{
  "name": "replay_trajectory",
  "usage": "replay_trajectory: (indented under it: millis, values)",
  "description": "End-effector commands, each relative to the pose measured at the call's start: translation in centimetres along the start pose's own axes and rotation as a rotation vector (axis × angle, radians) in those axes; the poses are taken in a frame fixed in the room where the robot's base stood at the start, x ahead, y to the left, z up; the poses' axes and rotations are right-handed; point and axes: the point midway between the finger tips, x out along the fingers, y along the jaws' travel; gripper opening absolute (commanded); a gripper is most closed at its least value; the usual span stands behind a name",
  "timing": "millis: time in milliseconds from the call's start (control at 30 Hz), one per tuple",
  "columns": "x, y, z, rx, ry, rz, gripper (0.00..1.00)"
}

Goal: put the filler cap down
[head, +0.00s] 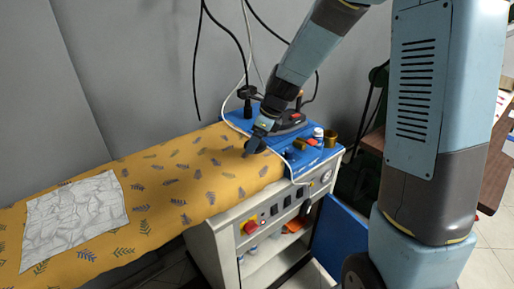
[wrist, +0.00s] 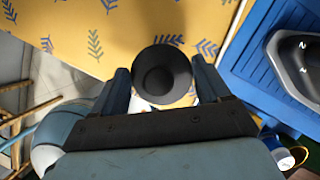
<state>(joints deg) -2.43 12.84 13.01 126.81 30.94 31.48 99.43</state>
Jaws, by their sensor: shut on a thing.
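The filler cap (wrist: 161,76) is a round black piece with a hollow centre. In the wrist view it sits between the two fingers of my gripper (wrist: 161,88), which is shut on it. In the head view my gripper (head: 256,138) points down at the right end of the yellow ironing board cover (head: 165,185), near the blue tray. The cap (head: 249,151) shows there only as a small dark shape at the fingertips. I cannot tell whether the cap touches the cover.
A blue tray (head: 317,157) beside the board holds an iron (head: 290,121), a small white bottle (head: 318,132) and a brass-coloured cup (head: 330,139). A crumpled white cloth (head: 75,215) lies on the left of the board. The cover between is clear. Cables hang behind.

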Motion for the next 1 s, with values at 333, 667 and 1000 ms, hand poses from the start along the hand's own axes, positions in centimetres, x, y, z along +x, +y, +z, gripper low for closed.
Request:
replay_trajectory:
  millis: [333,667,1000]
  values:
    - [3.3,-0.4,-1.1,0.000,0.001,0.001,0.46]
    - [3.5,-0.4,-1.2,0.000,0.000,0.000,0.46]
    - [3.5,-0.4,-1.2,0.000,0.000,-0.001,1.00]
